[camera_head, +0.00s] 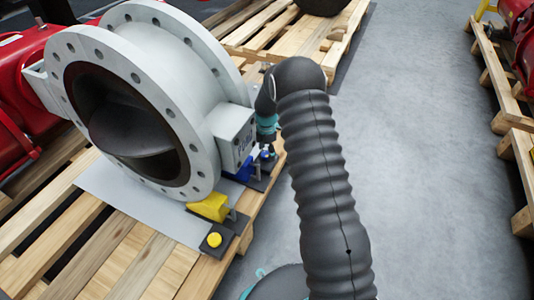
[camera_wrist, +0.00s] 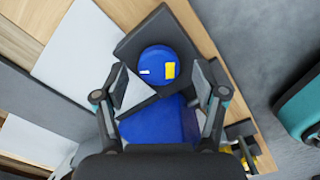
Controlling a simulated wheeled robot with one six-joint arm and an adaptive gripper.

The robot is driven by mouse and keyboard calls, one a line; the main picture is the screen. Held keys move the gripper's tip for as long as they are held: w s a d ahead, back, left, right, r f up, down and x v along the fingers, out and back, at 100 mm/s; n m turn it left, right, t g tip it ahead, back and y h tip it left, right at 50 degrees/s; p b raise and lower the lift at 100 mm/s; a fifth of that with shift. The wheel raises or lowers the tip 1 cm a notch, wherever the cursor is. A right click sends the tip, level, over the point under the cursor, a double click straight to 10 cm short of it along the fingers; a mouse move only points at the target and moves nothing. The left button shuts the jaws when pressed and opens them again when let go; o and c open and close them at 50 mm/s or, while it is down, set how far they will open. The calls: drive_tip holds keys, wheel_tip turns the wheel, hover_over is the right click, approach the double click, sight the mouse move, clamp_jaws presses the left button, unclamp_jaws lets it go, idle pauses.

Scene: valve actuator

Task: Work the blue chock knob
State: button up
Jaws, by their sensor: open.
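The blue chock knob (camera_wrist: 158,62) is a round blue button with a white mark and a yellow mark. It sits on a dark square plate (camera_wrist: 135,42) beside the blue chock (camera_wrist: 160,122). My gripper (camera_wrist: 163,86) is open above them, one finger on each side of the picture, with the knob between and slightly beyond the fingertips. I cannot tell whether it touches the knob. In the head view my gripper (camera_head: 267,152) points down over the blue knob, beside the blue chock (camera_head: 240,172); the knob is mostly hidden there.
A large grey flanged valve (camera_head: 130,100) stands on a grey sheet (camera_head: 130,200) on a wooden pallet (camera_head: 45,220). A yellow chock (camera_head: 210,207) and yellow knob (camera_head: 214,240) are nearer. Clear floor (camera_head: 430,170) lies right, with another pallet (camera_head: 520,150) beyond.

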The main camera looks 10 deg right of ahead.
drive_tip(key=shift+f, duration=0.35)
drive_tip(key=shift+c, duration=0.3)
drive_tip(key=shift+d, duration=0.1)
drive_tip(key=c, duration=1.1)
